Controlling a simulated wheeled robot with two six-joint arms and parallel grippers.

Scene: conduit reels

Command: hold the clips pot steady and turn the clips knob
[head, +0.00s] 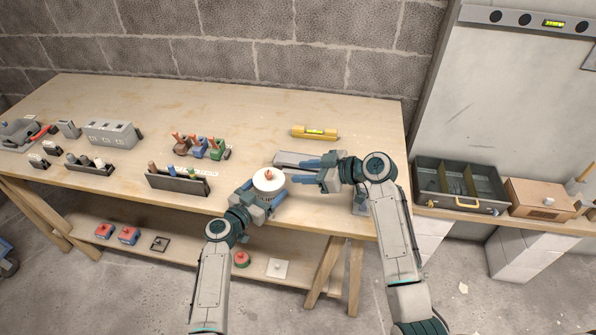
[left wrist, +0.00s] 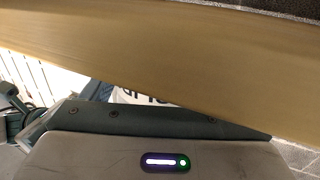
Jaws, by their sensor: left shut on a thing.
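The clips pot (head: 268,186) is a round white pot at the front edge of the workbench, with a small red-orange clips knob (head: 268,175) on top. My left gripper (head: 264,192) is shut around the pot's side; the pot looks upright. In the left wrist view, a strip of the white pot (left wrist: 142,97) with part of dark lettering shows; the rest is hidden behind the gripper body. My right gripper (head: 300,171) is just right of the knob, its blue fingers apart and pointing at it, with nothing between them.
A grey box-like object (head: 296,160) lies behind the right gripper. A yellow level (head: 315,132) is farther back. A black rack (head: 178,183) stands left of the pot. An open toolbox (head: 427,182) is on the right bench. Red items (head: 127,235) sit on the lower shelf.

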